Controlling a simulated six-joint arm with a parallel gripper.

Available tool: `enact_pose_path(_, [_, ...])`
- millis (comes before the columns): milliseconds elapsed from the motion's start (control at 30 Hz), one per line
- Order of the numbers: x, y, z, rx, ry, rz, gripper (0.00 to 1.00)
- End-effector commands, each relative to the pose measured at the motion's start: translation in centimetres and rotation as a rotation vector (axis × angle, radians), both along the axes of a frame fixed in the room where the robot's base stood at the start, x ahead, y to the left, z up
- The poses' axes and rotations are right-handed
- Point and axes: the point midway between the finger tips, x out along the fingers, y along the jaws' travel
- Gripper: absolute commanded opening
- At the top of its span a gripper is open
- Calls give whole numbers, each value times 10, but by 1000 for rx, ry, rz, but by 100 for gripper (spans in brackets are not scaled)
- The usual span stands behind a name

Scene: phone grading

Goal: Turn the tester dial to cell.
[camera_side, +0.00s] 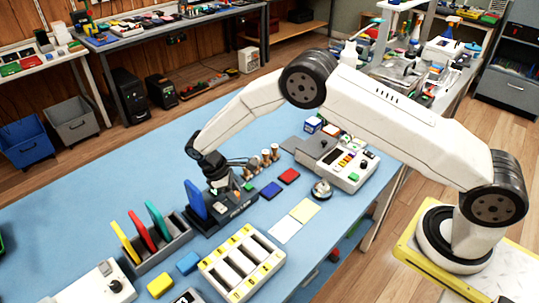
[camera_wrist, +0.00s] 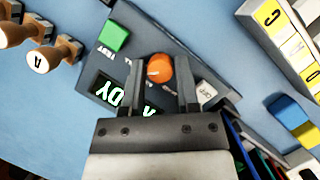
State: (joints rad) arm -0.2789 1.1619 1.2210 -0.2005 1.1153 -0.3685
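The tester (camera_side: 236,209) is a dark grey unit in the middle of the blue table, with a blue phone-like slab (camera_side: 195,201) standing at its left end. In the wrist view its panel shows an orange dial (camera_wrist: 160,68), a green button (camera_wrist: 114,36) marked TEST and a lit display (camera_wrist: 122,95) reading upside down, partly covered by my gripper. My gripper (camera_wrist: 160,62) is above the panel, its fingers apart on either side of the dial; I cannot tell whether they touch it. The dial's setting and a cell mark cannot be read. In the side view my gripper (camera_side: 216,172) hides the dial.
Wooden stamps (camera_side: 266,157) stand just behind the tester. A rack (camera_side: 160,247) with colored slabs is at its left, and a white slotted tray (camera_side: 242,262) in front. A white console (camera_side: 337,163) is at the right.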

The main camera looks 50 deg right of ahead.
Motion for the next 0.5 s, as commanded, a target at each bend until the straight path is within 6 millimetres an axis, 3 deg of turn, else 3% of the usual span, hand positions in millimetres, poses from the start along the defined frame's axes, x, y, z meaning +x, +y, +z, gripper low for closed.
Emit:
enact_pose_path(33, [0, 0, 0, 0, 1, 1, 59])
enact_pose_path(67, [0, 0, 0, 0, 1, 1, 69])
enact_pose_path(500, [1, 1, 4, -1, 1, 2, 69])
